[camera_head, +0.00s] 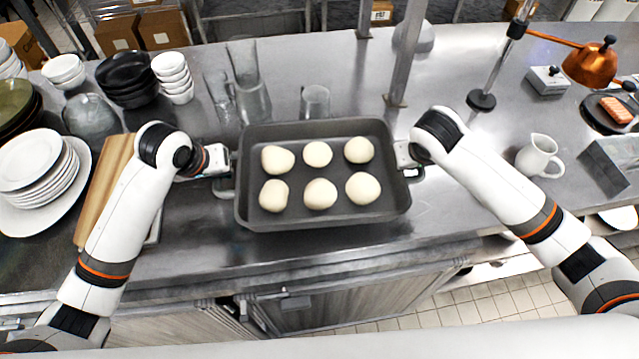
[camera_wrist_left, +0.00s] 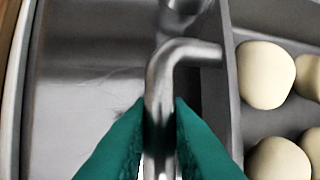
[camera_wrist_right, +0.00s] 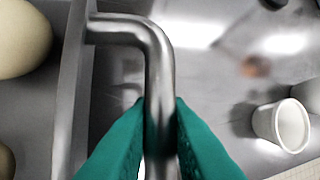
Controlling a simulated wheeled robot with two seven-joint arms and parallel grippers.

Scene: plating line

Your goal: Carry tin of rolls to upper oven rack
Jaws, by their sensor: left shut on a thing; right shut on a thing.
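The tin (camera_head: 320,217) is a dark grey rectangular pan at the front middle of the steel counter in the head view. Several pale round rolls (camera_head: 320,193) sit in it in two rows. My left gripper (camera_head: 226,177) is shut on the bent metal handle (camera_wrist_left: 160,90) at the tin's left end. My right gripper (camera_head: 408,165) is shut on the matching handle (camera_wrist_right: 158,80) at its right end. The tin looks level; I cannot tell whether it touches the counter. The oven rack is not recognizable in these views.
A wooden board (camera_head: 104,190) and stacked plates (camera_head: 38,170) lie left of the tin. Glasses (camera_head: 315,102) and a metal post (camera_head: 407,55) stand behind it. A white jug (camera_head: 538,156) stands to the right. Counter (camera_head: 460,75) behind my right arm is partly clear.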

